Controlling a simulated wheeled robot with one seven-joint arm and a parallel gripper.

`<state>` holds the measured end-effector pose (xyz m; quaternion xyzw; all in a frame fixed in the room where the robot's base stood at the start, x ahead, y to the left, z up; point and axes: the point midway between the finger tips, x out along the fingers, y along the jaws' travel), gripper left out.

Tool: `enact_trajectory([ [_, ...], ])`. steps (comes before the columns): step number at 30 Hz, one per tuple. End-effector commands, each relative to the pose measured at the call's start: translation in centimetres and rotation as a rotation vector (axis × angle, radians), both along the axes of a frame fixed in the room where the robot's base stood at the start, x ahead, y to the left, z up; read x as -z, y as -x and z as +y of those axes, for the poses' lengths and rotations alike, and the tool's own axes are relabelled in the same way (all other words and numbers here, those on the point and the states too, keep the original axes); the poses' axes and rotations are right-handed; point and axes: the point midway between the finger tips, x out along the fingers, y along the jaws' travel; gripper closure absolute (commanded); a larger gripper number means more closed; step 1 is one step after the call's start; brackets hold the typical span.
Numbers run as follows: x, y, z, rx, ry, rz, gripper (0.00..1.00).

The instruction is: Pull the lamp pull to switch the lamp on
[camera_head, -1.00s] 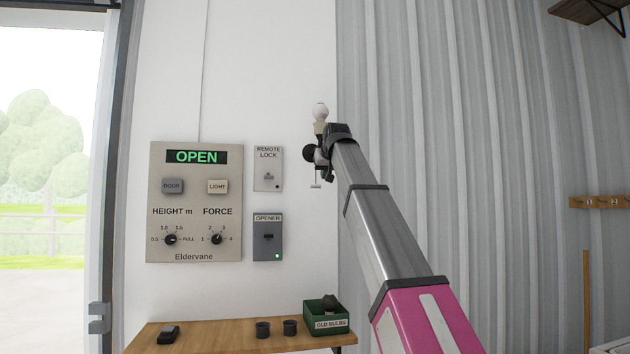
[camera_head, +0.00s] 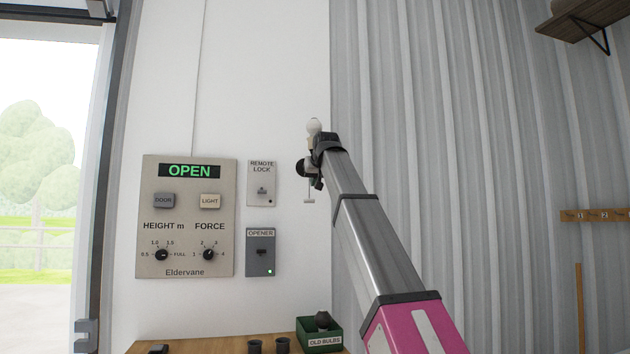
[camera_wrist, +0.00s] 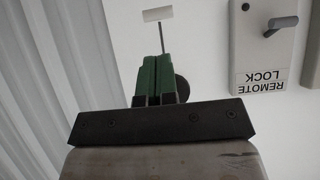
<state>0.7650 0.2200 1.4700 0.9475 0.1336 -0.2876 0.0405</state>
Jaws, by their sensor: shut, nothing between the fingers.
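The lamp has a pale round bulb (camera_head: 314,126) on the white wall. I cannot tell from it whether the lamp is lit. The lamp pull is a thin cord with a small white bar (camera_head: 309,201) hanging below the lamp. In the wrist view the white bar (camera_wrist: 158,14) and its thin stem show just beyond my green fingertips. My gripper (camera_wrist: 157,58) is shut and empty, and the stem lines up with the fingers. I cannot tell whether they touch. In the head view my arm hides most of the gripper and part of the lamp's mount.
Left of the lamp are the REMOTE LOCK switch (camera_head: 262,184), the OPENER switch (camera_head: 261,252) and the Eldervane panel (camera_head: 187,216) reading OPEN. A wooden shelf (camera_head: 220,344) with a green OLD BULBS box (camera_head: 320,335) is below. Corrugated wall is at right.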

Motion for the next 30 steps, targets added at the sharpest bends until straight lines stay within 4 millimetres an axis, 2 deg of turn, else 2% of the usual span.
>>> enact_trajectory([
  [6, 2.1, -3.1, 0.9, 0.0, 0.001, 0.002, 1.0],
  [12, 3.7, -5.4, 1.6, 0.0, 0.0, 0.001, 1.0],
  [26, 4.3, -5.9, 1.7, 0.0, 0.0, 0.0, 1.0],
  [30, 5.9, -5.8, 1.7, 0.0, 0.0, 0.001, 1.0],
])
